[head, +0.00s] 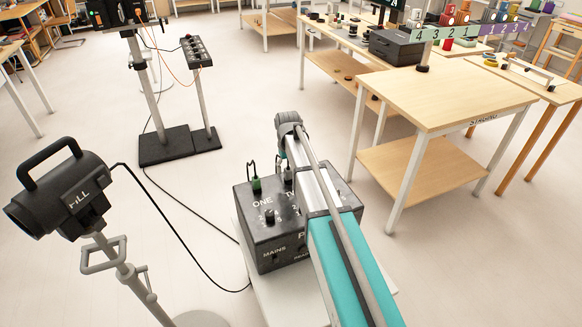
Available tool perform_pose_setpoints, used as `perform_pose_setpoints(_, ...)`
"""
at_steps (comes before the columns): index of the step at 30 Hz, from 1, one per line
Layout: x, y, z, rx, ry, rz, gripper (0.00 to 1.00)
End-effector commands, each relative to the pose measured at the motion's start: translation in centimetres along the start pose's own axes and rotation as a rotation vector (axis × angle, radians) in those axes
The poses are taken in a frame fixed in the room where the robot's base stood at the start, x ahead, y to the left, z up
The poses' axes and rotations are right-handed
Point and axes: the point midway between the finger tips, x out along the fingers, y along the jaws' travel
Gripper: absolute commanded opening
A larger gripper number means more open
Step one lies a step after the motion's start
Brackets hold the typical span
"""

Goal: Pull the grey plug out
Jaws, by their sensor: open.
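A dark control box (262,222) with white lettering stands on a pale stand (253,285) below the middle of the head view. A grey-looking plug (288,176) with a short dark lead sits upright in its top, near the partly covered second label; its colour is hard to tell. A green plug (256,185) sits to its left by the word ONE. My teal and silver arm reaches over the right part of the box and hides some of it. My gripper's fingers do not show, so their place relative to the plugs cannot be seen.
A black lamp (62,190) on a stand is at left, its cable (175,235) trailing over the floor toward the box. A small panel on a post (196,50) stands behind. A wooden table (440,95) is at right. Open floor (240,110) lies behind the box.

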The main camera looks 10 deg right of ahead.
Motion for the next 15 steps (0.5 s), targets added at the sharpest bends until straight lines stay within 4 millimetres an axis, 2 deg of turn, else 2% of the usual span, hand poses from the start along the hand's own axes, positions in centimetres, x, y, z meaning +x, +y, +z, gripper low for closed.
perform_pose_setpoints(1, 0.8, 0.0, 0.0, 0.0, 0.0, 0.0, 0.77)
perform_pose_setpoints(6, 2.0, 0.0, 0.0, 0.0, 0.0, 0.0, 0.77)
perform_pose_setpoints(15, 3.1, -0.1, 0.0, -0.001, 0.0, 0.0, 0.77)
